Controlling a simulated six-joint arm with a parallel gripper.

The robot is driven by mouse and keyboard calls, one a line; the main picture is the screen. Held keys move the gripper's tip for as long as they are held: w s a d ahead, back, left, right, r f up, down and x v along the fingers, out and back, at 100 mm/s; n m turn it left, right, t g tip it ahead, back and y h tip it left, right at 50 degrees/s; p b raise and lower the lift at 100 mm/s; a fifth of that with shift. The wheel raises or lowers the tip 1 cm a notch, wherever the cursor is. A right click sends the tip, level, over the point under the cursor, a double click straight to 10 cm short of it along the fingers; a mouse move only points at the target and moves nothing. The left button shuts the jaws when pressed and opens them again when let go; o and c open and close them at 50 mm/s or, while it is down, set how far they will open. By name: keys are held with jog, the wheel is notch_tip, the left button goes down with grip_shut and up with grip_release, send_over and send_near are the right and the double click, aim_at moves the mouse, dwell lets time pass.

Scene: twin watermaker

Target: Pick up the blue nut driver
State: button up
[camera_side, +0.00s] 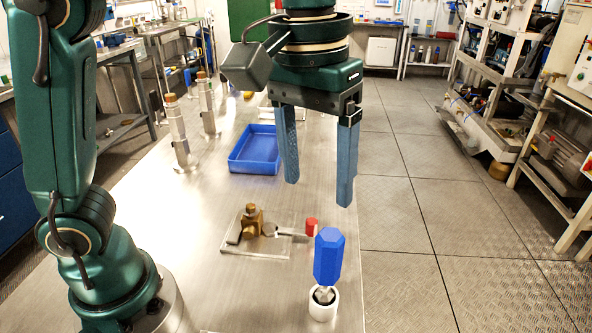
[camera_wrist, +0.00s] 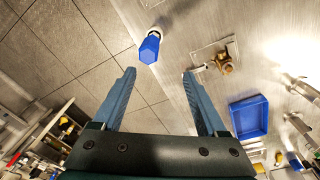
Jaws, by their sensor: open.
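The blue nut driver (camera_side: 329,256) stands upright in a white round holder (camera_side: 323,304) near the table's front right edge, its blue hexagonal handle upward. The nut driver (camera_wrist: 150,47) also shows in the wrist view, beyond my fingertips and roughly between their lines. My gripper (camera_side: 319,193) is open and empty, with its two blue fingers pointing down. It hangs above the table, higher than the nut driver and apart from it. In the wrist view my gripper (camera_wrist: 158,72) has a wide gap between its fingers. The nut driver's lower shaft is hidden in the holder.
A brass valve (camera_side: 253,221) on a clear plate with a red-handled part (camera_side: 311,227) sits just left of and behind the nut driver. A blue tray (camera_side: 256,149) and metal cylinders (camera_side: 179,135) stand farther back. The table's right edge is close by.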

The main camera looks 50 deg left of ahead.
aim_at(328, 264)
jog(key=shift+w+d+f+g, duration=0.2)
jog(key=shift+d+f, duration=0.2)
jog(key=shift+d, duration=0.25)
jog(key=shift+w+d+f+g, duration=0.1)
jog(key=shift+d+f+g, duration=0.1)
jog(key=shift+d+f, duration=0.3)
notch_tip(328, 264, down, 12)
jog(key=shift+r, duration=0.1)
grip_shut()
